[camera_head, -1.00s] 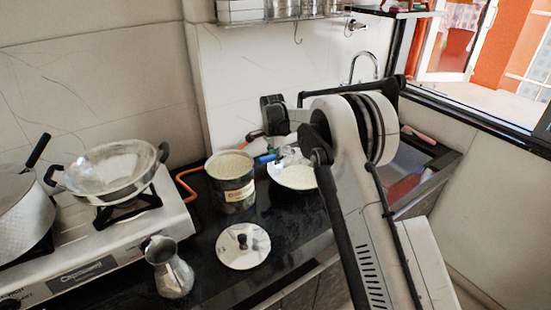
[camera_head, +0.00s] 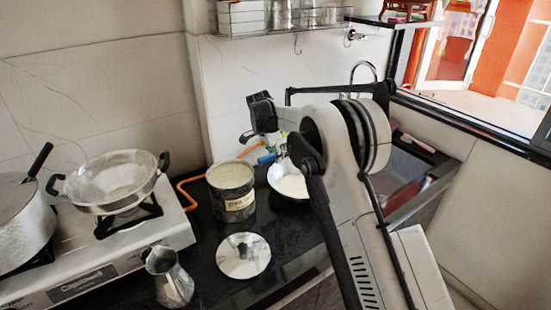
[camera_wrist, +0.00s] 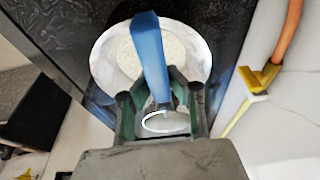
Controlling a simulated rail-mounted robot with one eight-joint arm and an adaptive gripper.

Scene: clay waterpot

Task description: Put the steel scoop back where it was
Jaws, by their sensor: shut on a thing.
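The steel scoop's blue handle (camera_wrist: 150,50) rises from between the fingers of my gripper (camera_wrist: 157,100) in the wrist view. A shiny steel part with a bright rim (camera_wrist: 165,122) shows between the fingers, near the palm. My gripper is shut on the scoop and sits above a white bowl (camera_wrist: 102,65) of pale grain. In the head view my gripper (camera_head: 268,140) is above that bowl (camera_head: 275,175), beside the grain pot, with a bit of blue (camera_head: 266,158) below it. The scoop's full shape is hidden there.
A steel pot of grain (camera_head: 238,205) stands left of the bowl, with a lid (camera_head: 243,256) in front. A steel jug (camera_head: 172,285) and a stove (camera_head: 105,265) with pans are further left. An orange hose (camera_head: 185,185) runs behind. A shelf (camera_head: 280,28) hangs above.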

